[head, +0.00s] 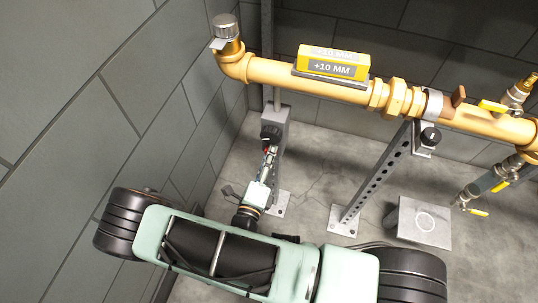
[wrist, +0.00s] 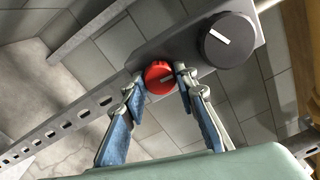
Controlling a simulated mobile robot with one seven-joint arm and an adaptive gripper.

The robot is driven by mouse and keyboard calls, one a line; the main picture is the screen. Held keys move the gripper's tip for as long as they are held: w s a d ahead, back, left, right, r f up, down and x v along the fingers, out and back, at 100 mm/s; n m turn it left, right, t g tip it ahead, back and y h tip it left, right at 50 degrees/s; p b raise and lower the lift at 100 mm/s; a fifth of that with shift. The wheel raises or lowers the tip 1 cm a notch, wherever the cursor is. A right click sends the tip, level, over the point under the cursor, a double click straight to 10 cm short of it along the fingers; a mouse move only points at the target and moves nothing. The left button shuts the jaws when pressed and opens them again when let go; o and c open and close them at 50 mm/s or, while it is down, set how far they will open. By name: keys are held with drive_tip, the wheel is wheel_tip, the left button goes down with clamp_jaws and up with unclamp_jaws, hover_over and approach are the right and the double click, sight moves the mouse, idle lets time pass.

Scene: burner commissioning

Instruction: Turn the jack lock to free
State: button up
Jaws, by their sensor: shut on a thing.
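A small red knob (wrist: 159,77) with a pale pointer line sits on a grey jack box (wrist: 173,22) in the wrist view. No label on it can be read. My gripper (wrist: 160,84) is shut on it, with one fingertip against each side. A larger black knob (wrist: 229,39) with a white line sits beside the red one on the same box. In the head view the jack box (head: 282,126) is on the left post under the pipe, and my gripper (head: 268,156) reaches it from below. The red knob is mostly hidden there.
A yellow pipe (head: 290,78) runs above, carrying a yellow block (head: 333,63) marked "+10 MM". A perforated support (head: 377,176) with another black knob (head: 430,137) stands to the right. A block wall (head: 85,110) is close on the left.

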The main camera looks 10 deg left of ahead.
drive_tip(key=shift+n, duration=0.6)
drive_tip(key=o, duration=1.1)
drive_tip(key=shift+o, duration=0.2)
drive_tip(key=s, duration=1.2)
drive_tip(key=shift+a, duration=0.45)
